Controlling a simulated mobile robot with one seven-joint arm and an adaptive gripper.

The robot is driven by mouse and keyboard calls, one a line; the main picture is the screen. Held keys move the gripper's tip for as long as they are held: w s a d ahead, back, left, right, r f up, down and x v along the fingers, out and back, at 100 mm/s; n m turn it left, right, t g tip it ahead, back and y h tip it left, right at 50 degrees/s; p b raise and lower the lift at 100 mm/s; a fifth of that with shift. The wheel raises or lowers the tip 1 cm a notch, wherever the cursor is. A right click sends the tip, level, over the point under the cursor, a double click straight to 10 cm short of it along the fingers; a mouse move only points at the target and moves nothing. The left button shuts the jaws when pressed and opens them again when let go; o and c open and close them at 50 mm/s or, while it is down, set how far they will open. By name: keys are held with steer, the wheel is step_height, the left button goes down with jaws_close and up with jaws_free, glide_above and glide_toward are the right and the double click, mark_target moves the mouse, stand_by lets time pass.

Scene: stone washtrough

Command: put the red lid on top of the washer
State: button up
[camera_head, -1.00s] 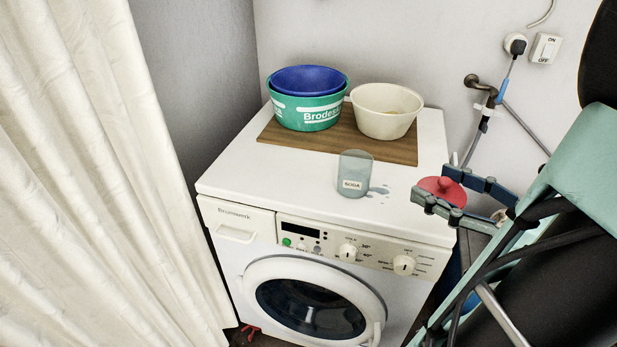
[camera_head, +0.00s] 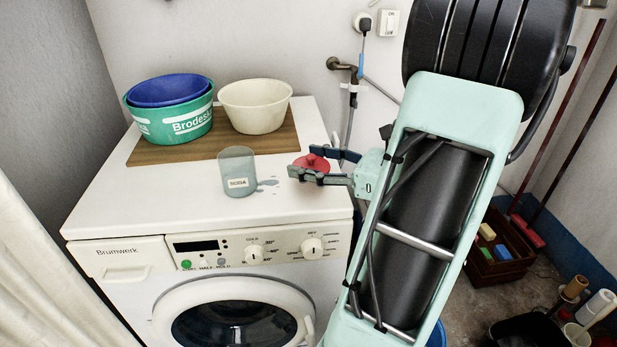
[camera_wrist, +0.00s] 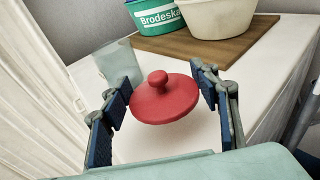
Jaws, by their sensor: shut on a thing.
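The red lid (camera_head: 313,163), a round disc with a knob, is held knob up between the fingers of my gripper (camera_head: 312,164). In the wrist view the lid (camera_wrist: 165,100) shows whole, with one finger at each side. The white washer (camera_head: 190,208) stands at the left of the head view. The lid appears over the right part of its top; the gap beneath cannot be judged. A translucent grey cup labelled SODA (camera_head: 237,172) stands on the top to the lid's left, with a small wet patch beside it.
A wooden board (camera_head: 160,152) at the back of the top bears a blue bowl (camera_head: 165,88) inside a green basin (camera_head: 187,125) and a cream bowl (camera_head: 255,108). A tap (camera_head: 343,65) is on the wall behind. The front right of the top is bare.

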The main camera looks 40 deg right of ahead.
mark_target(310, 184)
steer(key=shift+w+d+f+b, duration=0.15)
steer(key=shift+f+b, duration=0.15)
steer(key=shift+f, duration=0.65)
steer(key=shift+w+f+b, duration=0.15)
steer(key=shift+f+b, duration=0.15)
steer(key=shift+f, duration=0.6)
steer(key=shift+f, duration=0.1)
steer(key=shift+f, duration=0.15)
steer(key=o, duration=0.9)
steer(key=shift+o, duration=0.2)
steer(key=shift+r, duration=0.3)
steer(key=p+v, duration=0.2)
steer(key=v, duration=1)
steer(key=shift+f, duration=0.15)
steer(key=shift+p, duration=0.3)
